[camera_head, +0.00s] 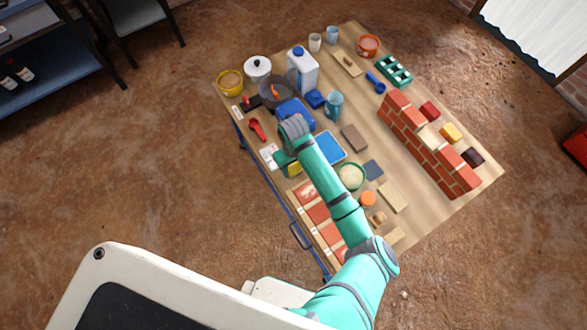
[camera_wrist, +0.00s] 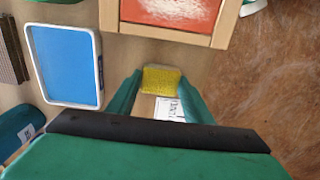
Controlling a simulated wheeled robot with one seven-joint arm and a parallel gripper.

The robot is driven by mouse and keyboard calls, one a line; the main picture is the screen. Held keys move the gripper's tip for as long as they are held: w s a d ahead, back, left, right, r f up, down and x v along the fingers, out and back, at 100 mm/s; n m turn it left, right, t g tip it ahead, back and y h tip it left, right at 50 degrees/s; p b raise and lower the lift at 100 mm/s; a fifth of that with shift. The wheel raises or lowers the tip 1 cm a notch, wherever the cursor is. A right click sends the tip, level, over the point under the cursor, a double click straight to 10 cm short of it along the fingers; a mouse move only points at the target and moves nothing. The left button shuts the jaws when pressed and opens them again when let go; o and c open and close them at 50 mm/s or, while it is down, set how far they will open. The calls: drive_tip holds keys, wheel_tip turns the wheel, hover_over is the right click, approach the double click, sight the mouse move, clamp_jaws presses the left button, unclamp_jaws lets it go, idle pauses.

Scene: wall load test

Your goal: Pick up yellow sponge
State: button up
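The yellow sponge (camera_wrist: 160,79) lies in the gap between the two teal fingers of my gripper (camera_wrist: 161,82) in the wrist view. The fingers stand on either side of it, spread wide; contact with its sides cannot be made out. In the head view my gripper (camera_head: 285,162) is low at the table's left edge. A bit of yellow (camera_head: 293,170) shows beside it, mostly hidden by my arm.
A white printed card (camera_wrist: 169,109) lies beside the sponge. A blue tray (camera_wrist: 64,64) and an orange-red framed tile (camera_wrist: 172,10) are close by. On the wooden table (camera_head: 412,180), a small brick wall (camera_head: 425,150) stands at the right. Bottles, cups and pots crowd the far end.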

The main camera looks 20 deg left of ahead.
drive_tip(key=c, duration=0.3)
drive_tip(key=shift+c, duration=0.2)
drive_tip(key=shift+r, duration=0.1)
drive_tip(key=shift+r, duration=0.55)
drive_tip(key=s+a+r, duration=0.9)
drive_tip(key=s+r, duration=0.1)
drive_tip(key=r, duration=0.1)
drive_tip(key=shift+s+a+r, duration=0.2)
drive_tip(key=shift+s+r, duration=0.05)
drive_tip(key=shift+r, duration=0.15)
drive_tip(key=shift+o, duration=0.4)
